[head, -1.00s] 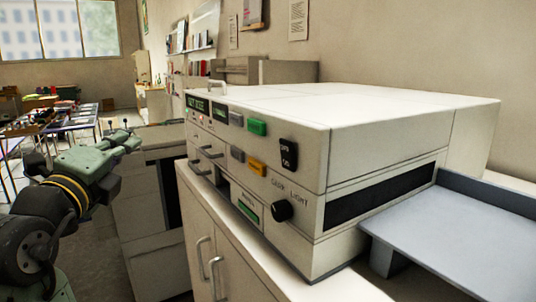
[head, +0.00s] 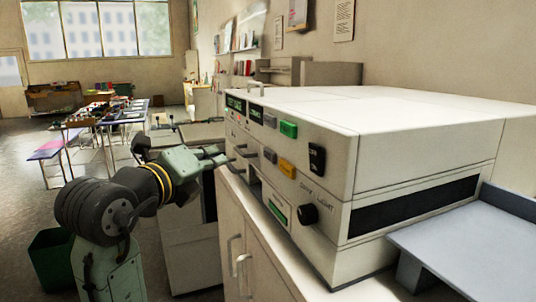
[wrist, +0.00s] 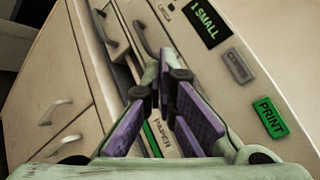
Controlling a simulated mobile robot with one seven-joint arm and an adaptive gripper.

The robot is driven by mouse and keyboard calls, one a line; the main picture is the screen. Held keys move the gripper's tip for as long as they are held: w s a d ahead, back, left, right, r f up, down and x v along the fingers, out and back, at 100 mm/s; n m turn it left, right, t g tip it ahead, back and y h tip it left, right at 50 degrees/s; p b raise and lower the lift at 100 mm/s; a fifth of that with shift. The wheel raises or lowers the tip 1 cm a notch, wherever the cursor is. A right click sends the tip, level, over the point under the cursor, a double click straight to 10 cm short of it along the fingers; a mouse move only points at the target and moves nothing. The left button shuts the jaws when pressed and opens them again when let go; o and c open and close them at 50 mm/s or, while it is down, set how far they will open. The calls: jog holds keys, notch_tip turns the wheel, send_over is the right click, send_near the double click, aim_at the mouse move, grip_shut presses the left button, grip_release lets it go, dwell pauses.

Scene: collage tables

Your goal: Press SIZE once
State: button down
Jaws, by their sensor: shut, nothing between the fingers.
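The white copier (head: 400,110) stands on a cabinet, its control panel facing my arm. In the wrist view, a black display (wrist: 205,20) reads "1.SMALL" in green. Beside it is a small grey button (wrist: 237,66) whose lettering I cannot read, then a green PRINT button (wrist: 270,117). In the head view the display (head: 256,114), grey button (head: 270,119) and green button (head: 289,130) sit in a row on the upper panel. No SIZE label is legible. My gripper (head: 222,159) is shut and empty, near the panel's left end; its purple-padded fingers (wrist: 166,82) hide part of the lower panel.
An orange button (head: 287,169), a black rocker switch (head: 317,159) and a round black knob (head: 308,214) share the panel. Handles (head: 243,151) stick out on its left. A grey tray (head: 460,240) juts from the copier's right side.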

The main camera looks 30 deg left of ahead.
aim_at(270, 155)
jog(key=w+d, duration=0.4)
jog(key=w, duration=0.1)
jog(key=shift+w+d, duration=0.15)
jog(key=shift+d, duration=0.2)
dwell(1.2)
jog(key=shift+w+d, duration=0.3)
jog(key=shift+w+d, duration=0.3)
jog(key=shift+w, duration=0.05)
dwell(1.1)
jog(key=shift+s+a, duration=0.1)
jog(key=shift+s+a+b, duration=0.35)
jog(key=shift+s+a, duration=0.1)
jog(key=shift+s, duration=0.1)
